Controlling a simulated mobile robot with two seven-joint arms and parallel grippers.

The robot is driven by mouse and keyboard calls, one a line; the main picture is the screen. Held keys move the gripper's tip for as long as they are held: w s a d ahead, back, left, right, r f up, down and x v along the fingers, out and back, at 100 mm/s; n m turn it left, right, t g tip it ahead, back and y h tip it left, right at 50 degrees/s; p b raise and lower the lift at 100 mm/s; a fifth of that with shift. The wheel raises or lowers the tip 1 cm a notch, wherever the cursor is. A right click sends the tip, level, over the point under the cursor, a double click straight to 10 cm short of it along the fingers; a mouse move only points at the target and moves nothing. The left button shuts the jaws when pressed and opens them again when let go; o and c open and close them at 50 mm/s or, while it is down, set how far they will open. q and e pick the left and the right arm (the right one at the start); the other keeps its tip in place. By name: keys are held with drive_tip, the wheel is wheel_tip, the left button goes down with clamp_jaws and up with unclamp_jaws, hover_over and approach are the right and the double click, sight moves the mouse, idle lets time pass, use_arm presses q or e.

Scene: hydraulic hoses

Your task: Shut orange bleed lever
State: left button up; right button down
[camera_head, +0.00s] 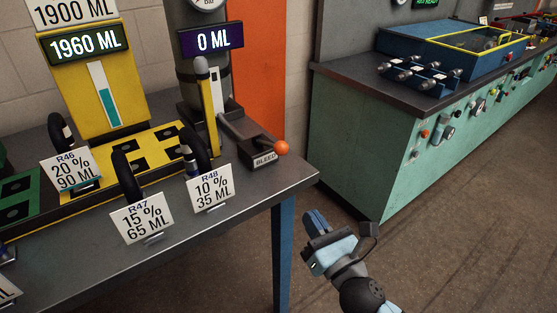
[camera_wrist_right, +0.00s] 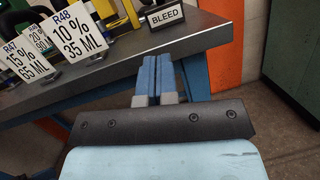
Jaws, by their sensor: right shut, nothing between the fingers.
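The bleed lever's orange ball (camera_head: 281,148) is at the end of a dark bleed unit near the right end of the grey table. A white BLEED label (camera_head: 265,159) stands just in front of it, and this label also shows in the right wrist view (camera_wrist_right: 167,15). The orange ball cannot be made out in the wrist view. My right gripper (camera_head: 316,222) is shut and empty, off the table's right end, in front of and below the lever. Its blue fingers are together in the wrist view (camera_wrist_right: 156,78). My left gripper is not in view.
The grey table (camera_head: 250,190) carries labelled hoses R46, R47 and R48 (camera_head: 210,190), left of the lever. A yellow lever or bar (camera_head: 208,110) stands upright beside the 0 ML column. A green bench (camera_head: 370,130) is at right, with open floor between.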

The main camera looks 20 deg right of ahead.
drive_tip(key=p, duration=0.1)
approach(271, 145)
drive_tip(key=f, duration=0.1)
drive_tip(key=w+f, duration=0.1)
drive_tip(key=shift+f, duration=0.4)
use_arm(q)
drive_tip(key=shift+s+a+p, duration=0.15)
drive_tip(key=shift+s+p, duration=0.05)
drive_tip(key=shift+p, duration=0.15)
use_arm(e)
drive_tip(key=w+r, duration=0.2)
drive_tip(key=r, duration=0.1)
drive_tip(key=shift+r, duration=0.1)
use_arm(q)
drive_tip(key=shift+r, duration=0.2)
